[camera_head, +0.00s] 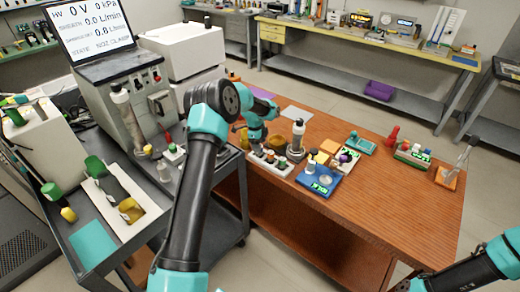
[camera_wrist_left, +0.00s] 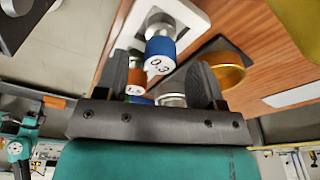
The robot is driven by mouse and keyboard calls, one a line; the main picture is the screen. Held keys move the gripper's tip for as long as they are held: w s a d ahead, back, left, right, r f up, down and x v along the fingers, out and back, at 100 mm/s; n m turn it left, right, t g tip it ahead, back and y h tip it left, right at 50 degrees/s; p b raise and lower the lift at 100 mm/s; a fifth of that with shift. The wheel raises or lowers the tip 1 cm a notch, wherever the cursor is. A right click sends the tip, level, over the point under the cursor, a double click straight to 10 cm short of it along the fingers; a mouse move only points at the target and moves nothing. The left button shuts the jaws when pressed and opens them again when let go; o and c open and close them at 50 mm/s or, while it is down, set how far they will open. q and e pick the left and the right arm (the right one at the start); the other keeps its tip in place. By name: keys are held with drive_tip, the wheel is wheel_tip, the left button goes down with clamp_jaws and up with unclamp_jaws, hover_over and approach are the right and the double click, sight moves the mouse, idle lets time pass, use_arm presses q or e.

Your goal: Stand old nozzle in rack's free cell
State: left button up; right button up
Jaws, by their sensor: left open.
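A white rack (camera_head: 285,171) with several small nozzles stands near the left edge of the wooden table. My left gripper (camera_head: 262,143) is low over its back side. In the left wrist view my left gripper (camera_wrist_left: 171,88) is open, its dark fingers apart. A blue-banded nozzle (camera_wrist_left: 160,52) marked 0.3 shows between and beyond the fingers, beside a white frame (camera_wrist_left: 190,12) of the rack. An orange-banded nozzle (camera_wrist_left: 135,88) and a silver-topped piece (camera_wrist_left: 172,100) are partly hidden by the gripper. I cannot tell which nozzle is the old one or which cell is free.
A gold dish (camera_wrist_left: 228,68) is close to one finger. A silver-and-black upright device (camera_head: 297,139) and a blue tray (camera_head: 318,182) stand right of the rack. The table's right front (camera_head: 410,215) is clear. A dark cart (camera_head: 160,222) stands at left.

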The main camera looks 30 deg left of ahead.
use_arm(q)
wheel_tip(320, 180, up, 8)
drive_tip(key=a, duration=0.1)
drive_tip(key=shift+s+r, duration=0.15)
idle(0.6)
